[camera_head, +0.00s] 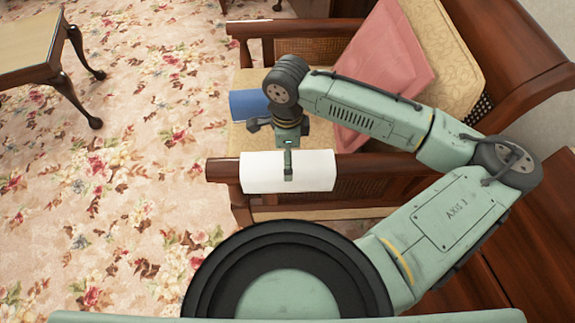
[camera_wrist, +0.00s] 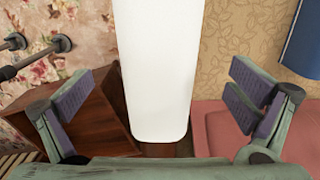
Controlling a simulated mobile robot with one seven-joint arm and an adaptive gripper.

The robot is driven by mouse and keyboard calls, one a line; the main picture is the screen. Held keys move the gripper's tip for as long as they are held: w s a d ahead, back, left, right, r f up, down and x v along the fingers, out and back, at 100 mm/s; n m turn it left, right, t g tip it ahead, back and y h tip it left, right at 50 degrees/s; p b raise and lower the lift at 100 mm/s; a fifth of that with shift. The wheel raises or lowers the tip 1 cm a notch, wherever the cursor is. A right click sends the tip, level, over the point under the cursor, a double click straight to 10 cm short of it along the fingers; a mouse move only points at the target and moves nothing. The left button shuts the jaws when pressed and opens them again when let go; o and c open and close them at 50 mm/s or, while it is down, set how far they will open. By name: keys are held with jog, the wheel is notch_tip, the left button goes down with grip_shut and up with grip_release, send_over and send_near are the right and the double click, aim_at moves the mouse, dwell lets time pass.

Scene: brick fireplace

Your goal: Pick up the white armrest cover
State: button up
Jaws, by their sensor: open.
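The white armrest cover (camera_head: 312,171) is draped over the near wooden armrest of the armchair in the head view. In the wrist view the white cover (camera_wrist: 157,65) runs down the middle, its rounded end lying between my fingers. My gripper (camera_head: 288,172) is above the cover in the head view, pointing down at it. In the wrist view my gripper (camera_wrist: 165,108) is open, with one finger on each side of the cover. I see no finger touching it there. The gap between fingertips and cover in height is hard to judge.
The armrest (camera_head: 375,168) belongs to a chair with a yellow patterned seat, a pink cushion (camera_head: 382,60) and a blue object (camera_head: 247,104) on the seat. A small wooden table (camera_head: 30,45) stands at the upper left. The floral carpet (camera_head: 110,180) at left is clear.

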notch_tip(320, 180, down, 4)
jog(key=shift+s+d+r, duration=0.1)
jog(key=shift+r, duration=0.05)
jog(key=shift+c, duration=0.6)
jog(key=c, duration=1.2)
jog(key=shift+o, duration=0.2)
jog(key=shift+r, duration=0.1)
